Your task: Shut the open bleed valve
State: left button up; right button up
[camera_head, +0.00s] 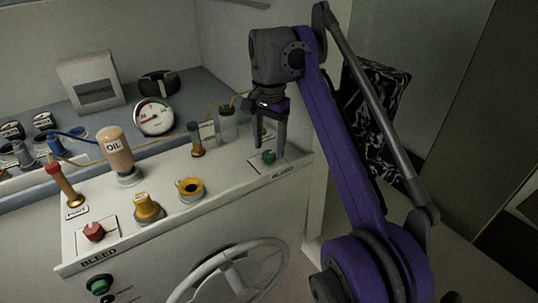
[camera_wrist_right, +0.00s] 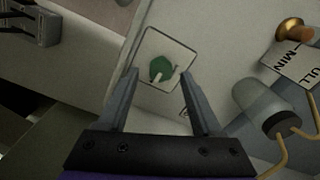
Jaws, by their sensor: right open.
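A green bleed valve knob (camera_head: 268,157) sits on a pale square plate at the right end of the console top, beside a BLEED label. My right gripper (camera_head: 268,150) points down over it with its fingers apart. In the right wrist view the green knob (camera_wrist_right: 162,69), with a pale pointer mark, lies between and just beyond the open fingertips (camera_wrist_right: 162,80); I cannot tell whether they touch it. A red bleed knob (camera_head: 94,231) sits on a similar plate at the left end, above another BLEED label. My left gripper is out of view.
The console top (camera_head: 225,185) holds an oil bottle (camera_head: 116,150), a yellow fitting (camera_head: 147,208), a yellow ring fitting (camera_head: 191,188) and a grey cylinder (camera_head: 228,124) near my right gripper. A gauge (camera_head: 154,116) stands behind. A steering wheel (camera_head: 285,262) projects in front.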

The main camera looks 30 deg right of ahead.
jog(key=shift+f, duration=1.05)
grip_shut()
